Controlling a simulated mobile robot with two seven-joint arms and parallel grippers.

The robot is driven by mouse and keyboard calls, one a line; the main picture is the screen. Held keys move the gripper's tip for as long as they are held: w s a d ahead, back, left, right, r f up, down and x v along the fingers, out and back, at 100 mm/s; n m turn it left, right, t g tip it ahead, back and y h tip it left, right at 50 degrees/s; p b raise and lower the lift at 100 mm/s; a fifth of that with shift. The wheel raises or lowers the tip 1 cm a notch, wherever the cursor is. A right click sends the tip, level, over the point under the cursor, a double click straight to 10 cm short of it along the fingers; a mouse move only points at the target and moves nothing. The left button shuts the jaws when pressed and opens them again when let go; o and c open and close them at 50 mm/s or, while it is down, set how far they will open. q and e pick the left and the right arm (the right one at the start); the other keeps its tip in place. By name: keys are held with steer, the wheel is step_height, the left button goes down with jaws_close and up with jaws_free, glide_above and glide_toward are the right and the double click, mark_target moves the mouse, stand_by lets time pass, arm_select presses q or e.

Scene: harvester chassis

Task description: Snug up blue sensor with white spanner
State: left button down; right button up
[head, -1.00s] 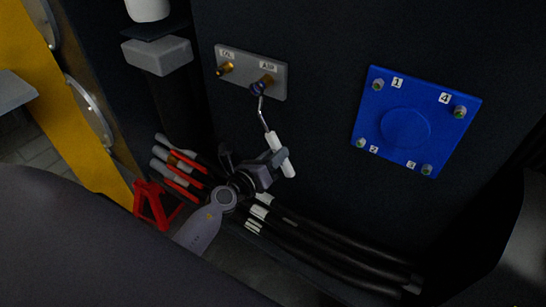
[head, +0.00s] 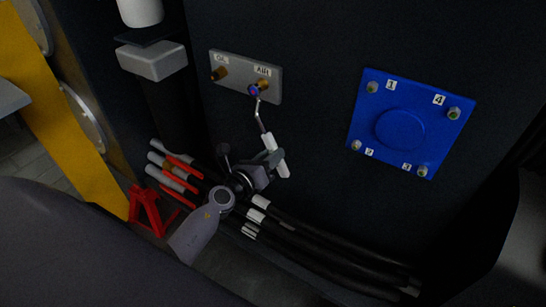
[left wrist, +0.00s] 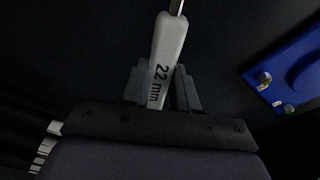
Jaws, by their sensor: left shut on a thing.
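The white spanner (head: 269,142) is in my left gripper (head: 272,163), which is shut on its handle. In the left wrist view the handle (left wrist: 168,48) reads "22 mm" and stands between the fingers (left wrist: 165,85). Its thin metal shaft runs up to the blue sensor (head: 254,90). The sensor sits at the brass port under the AIR label on a small grey plate (head: 233,72). The spanner's head is at the sensor's lower side; I cannot tell whether it is seated around it. The sensor is outside the left wrist view. My right gripper is not in view.
A blue square panel (head: 365,108) with numbered corner bolts is on the dark wall to the right. A brass OIL port (head: 219,74) is beside the sensor. Black hoses (head: 320,240) and red-handled levers (head: 178,178) lie below, near my left arm. A grey box (head: 152,61) is upper left.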

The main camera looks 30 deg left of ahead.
arm_select(q)
steer(key=shift+w+a+f+m+b, duration=0.1)
steer(key=shift+a+f+m+b, duration=0.15)
steer(key=shift+a, duration=0.25)
steer(key=shift+a+f+m+b, duration=0.1)
steer(key=shift+a+m, duration=0.25)
steer(key=shift+a, duration=0.1)
steer(key=shift+w+a+f+m+y+b, duration=0.1)
steer(key=shift+a+f+m+y+b, duration=0.15)
steer(key=shift+a+m, duration=0.35)
steer(key=shift+w+a+f+m+y+b, duration=0.15)
steer(key=shift+a+m+b, duration=0.2)
steer(key=shift+a, duration=0.45)
steer(key=shift+s, duration=0.1)
